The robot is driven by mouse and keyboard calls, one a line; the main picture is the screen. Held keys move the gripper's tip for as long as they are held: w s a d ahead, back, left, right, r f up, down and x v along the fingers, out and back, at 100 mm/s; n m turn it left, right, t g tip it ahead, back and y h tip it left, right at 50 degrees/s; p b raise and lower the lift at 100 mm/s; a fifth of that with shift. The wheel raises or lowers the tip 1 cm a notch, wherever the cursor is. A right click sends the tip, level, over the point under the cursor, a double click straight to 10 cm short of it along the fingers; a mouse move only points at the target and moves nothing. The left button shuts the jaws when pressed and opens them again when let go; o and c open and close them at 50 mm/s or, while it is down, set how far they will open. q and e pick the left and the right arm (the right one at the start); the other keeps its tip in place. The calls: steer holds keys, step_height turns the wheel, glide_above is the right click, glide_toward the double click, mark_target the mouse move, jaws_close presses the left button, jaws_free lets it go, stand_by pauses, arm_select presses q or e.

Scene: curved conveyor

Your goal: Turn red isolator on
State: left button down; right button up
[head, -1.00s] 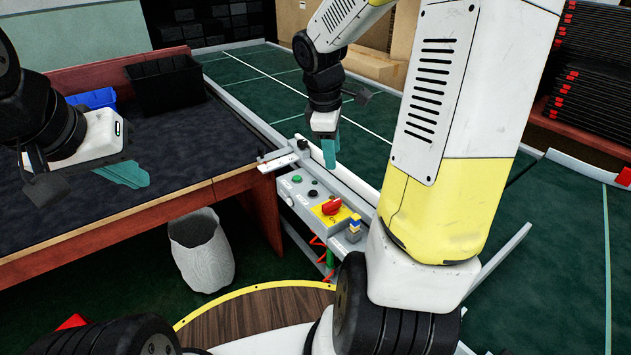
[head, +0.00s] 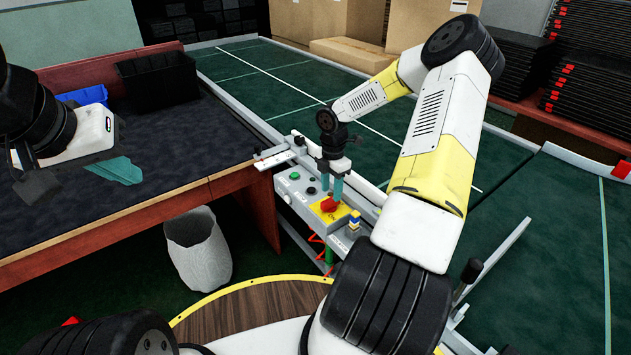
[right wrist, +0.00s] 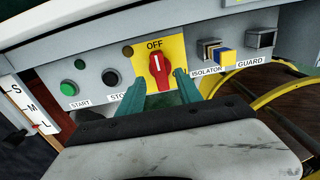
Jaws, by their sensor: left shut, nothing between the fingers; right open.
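The red isolator (head: 329,204) is a rotary knob on a yellow plate (head: 341,213) on the grey control box. In the right wrist view the red knob (right wrist: 159,69) stands upright, its white mark toward the OFF label. My right gripper (head: 332,190) is open, its teal fingers (right wrist: 164,92) pointing at the box, one on each side of the knob. Whether they touch it I cannot tell. My left gripper (head: 122,170) is shut and empty above the dark table at the left.
The green start button (right wrist: 68,88) and black stop button (right wrist: 110,77) sit left of the knob. A blue-yellow block (right wrist: 227,57) is on its right. The conveyor (head: 290,88) runs behind the box. A grey bin (head: 198,250) stands below the table.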

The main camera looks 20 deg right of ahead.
mark_target(331, 199)
steer(key=shift+f, duration=2.2)
jaws_close()
